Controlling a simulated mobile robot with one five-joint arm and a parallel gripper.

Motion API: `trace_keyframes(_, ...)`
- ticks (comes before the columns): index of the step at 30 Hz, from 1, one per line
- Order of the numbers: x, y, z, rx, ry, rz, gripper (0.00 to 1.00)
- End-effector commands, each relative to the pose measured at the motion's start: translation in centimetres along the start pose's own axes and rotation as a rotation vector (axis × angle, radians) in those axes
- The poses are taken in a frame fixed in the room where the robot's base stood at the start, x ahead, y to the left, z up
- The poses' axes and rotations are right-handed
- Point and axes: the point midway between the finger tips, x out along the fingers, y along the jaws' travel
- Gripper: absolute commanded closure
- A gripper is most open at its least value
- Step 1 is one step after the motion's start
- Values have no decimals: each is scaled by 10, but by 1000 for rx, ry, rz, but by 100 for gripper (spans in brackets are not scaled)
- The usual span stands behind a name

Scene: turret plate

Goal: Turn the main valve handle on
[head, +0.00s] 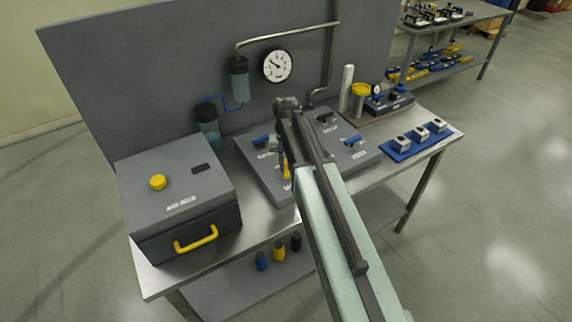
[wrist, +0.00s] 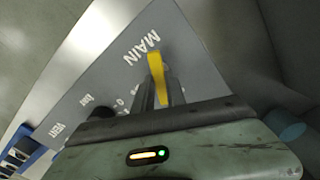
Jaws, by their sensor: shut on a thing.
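The main valve handle (head: 286,167) is a yellow lever on the dark grey valve plate (head: 252,168), beside its partly hidden label. In the wrist view the yellow handle (wrist: 157,70) stands next to the white word MAIN. My gripper (wrist: 160,95) is shut on the yellow handle, with the fingers at its lower part. In the head view my arm comes from the lower right and covers part of the plate, and the gripper (head: 283,150) is mostly hidden behind my wrist. What the handle turns on is hidden.
Blue handles (head: 353,141) sit on the plate near my arm. A round gauge (head: 277,66) and pipe are on the back panel. A grey box (head: 180,190) with a yellow knob stands at left. A blue tray (head: 424,146) with several fittings lies at right.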

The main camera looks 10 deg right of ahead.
Motion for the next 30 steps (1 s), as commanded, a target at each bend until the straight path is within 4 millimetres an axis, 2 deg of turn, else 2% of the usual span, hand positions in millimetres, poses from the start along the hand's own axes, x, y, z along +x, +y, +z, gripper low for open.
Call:
trace_keyframes(9, 0, 0, -1, -263, 1, 0, 100)
trace_keyframes(15, 0, 0, -1, -378, 1, 0, 100)
trace_keyframes(30, 0, 0, -1, -478, 2, 0, 100)
